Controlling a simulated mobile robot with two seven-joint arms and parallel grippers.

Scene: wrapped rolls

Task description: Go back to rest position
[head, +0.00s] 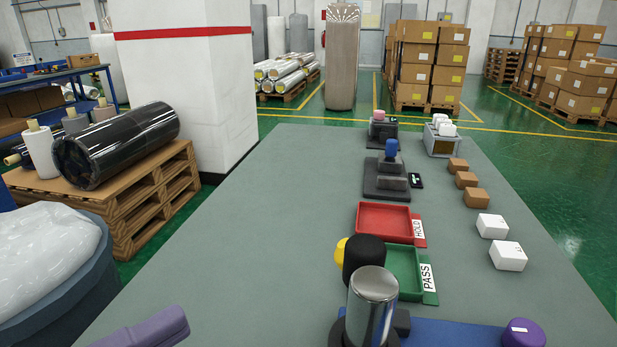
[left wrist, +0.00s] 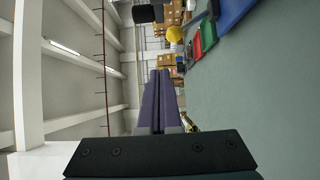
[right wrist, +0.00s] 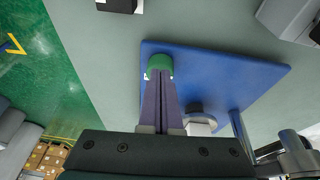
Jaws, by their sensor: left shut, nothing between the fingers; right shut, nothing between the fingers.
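My left gripper (head: 160,328) shows at the bottom left of the head view, over the table's left side. Its purple fingers are also seen in the left wrist view (left wrist: 163,75), shut together with nothing between them.
The grey table (head: 270,230) is clear on its left half. A grey-blue bin (head: 60,305) is at left.

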